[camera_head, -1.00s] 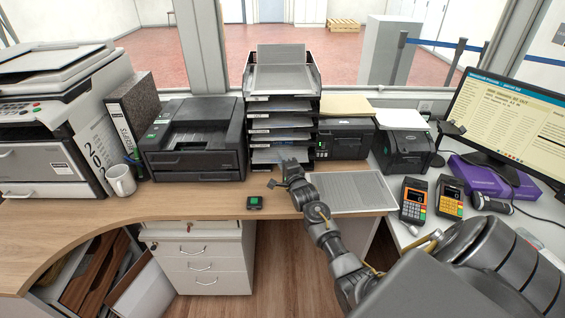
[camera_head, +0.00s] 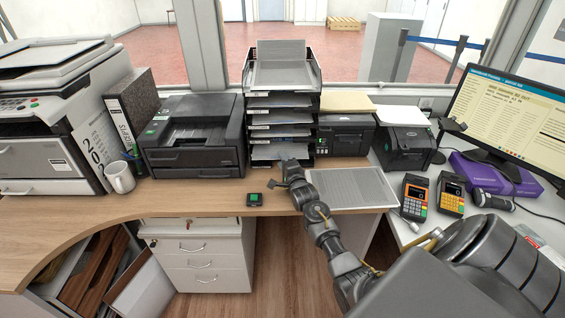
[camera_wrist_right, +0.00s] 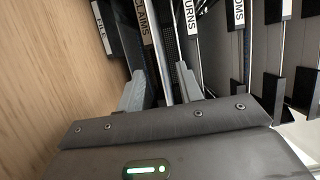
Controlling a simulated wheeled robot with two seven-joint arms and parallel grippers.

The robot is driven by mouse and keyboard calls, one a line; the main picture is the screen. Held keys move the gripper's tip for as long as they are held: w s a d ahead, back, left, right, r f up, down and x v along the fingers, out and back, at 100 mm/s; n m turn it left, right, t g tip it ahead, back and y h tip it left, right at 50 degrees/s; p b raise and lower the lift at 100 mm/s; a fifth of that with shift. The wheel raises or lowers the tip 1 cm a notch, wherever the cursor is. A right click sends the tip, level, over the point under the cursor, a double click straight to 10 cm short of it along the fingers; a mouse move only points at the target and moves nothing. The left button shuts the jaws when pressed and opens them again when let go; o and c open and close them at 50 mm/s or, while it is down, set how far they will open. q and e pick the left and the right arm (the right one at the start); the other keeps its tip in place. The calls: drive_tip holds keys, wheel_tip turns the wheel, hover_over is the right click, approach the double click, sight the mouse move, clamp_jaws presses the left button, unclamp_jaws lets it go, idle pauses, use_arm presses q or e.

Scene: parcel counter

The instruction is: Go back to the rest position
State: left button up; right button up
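My right gripper (camera_head: 287,172) reaches in from the lower right and is at the front of the letter-tray stack (camera_head: 281,119), by its lowest trays. In the right wrist view the two grey fingers (camera_wrist_right: 161,90) stand apart with a gap between them. Labelled tray fronts (camera_wrist_right: 152,38) lie just beyond the fingers. I cannot tell whether the fingers touch a tray. No held object shows clearly between them. My left gripper is not in view.
A grey sheet or mat (camera_head: 352,188) lies right of the gripper. Two card terminals (camera_head: 414,198) (camera_head: 451,195) stand farther right. The counter's left front is clear.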

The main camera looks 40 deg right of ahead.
drive_tip(key=shift+s+a, duration=0.1)
drive_tip(key=shift+s+a+r+p, duration=0.15)
drive_tip(key=shift+s+a+p, duration=0.15)
drive_tip(key=shift+p, duration=0.25)
drive_tip(key=shift+s+a+p, duration=0.8)
drive_tip(key=shift+s+p, duration=0.2)
drive_tip(key=shift+s, duration=0.15)
drive_tip(key=shift+s+a, duration=0.2)
drive_tip(key=shift+s, duration=0.1)
clamp_jaws()
idle(0.3)
drive_tip(key=shift+p, duration=0.35)
